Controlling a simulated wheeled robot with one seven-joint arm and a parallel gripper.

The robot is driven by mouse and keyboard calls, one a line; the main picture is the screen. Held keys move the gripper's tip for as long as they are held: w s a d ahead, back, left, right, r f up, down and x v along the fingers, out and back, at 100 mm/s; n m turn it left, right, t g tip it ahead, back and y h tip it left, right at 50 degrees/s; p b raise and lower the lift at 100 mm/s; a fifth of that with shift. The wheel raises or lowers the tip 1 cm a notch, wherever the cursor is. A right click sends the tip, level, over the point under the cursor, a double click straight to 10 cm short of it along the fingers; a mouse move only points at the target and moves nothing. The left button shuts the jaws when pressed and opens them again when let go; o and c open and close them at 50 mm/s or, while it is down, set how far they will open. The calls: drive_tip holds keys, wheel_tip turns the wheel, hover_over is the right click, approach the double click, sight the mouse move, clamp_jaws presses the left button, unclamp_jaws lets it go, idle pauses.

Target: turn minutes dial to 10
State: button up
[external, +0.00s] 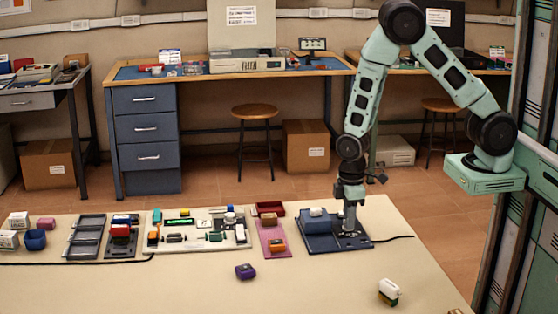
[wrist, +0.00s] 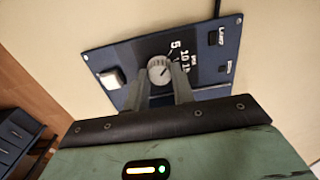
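The minutes dial is a round light-grey knob (wrist: 159,69) on a dark blue panel (wrist: 112,52), in the wrist view. Printed numbers 5, 10 and another curve along its right side. A dark mark shows on its face, but its exact reading is too small to tell. My gripper (wrist: 160,80) has one finger on each side of the knob, with the gap about as wide as the knob; it looks shut on it. In the external view the gripper (external: 349,228) is down at the panel (external: 320,243) and hides the dial.
A white block-shaped button (wrist: 112,78) sits on the panel left of the dial. Other boards and parts, such as a pink board (external: 270,240), stand to the left on the table. A purple block (external: 245,271) and a white-green block (external: 389,291) lie in front.

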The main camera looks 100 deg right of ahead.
drive_tip(key=shift+m, duration=0.4)
drive_tip(key=shift+c, duration=0.4)
drive_tip(key=shift+m+p, duration=0.65)
drive_tip(key=shift+m, duration=1.75)
drive_tip(key=o, duration=1)
wheel_tip(320, 180, up, 18)
drive_tip(key=p, duration=0.2)
drive_tip(key=shift+f, duration=0.25)
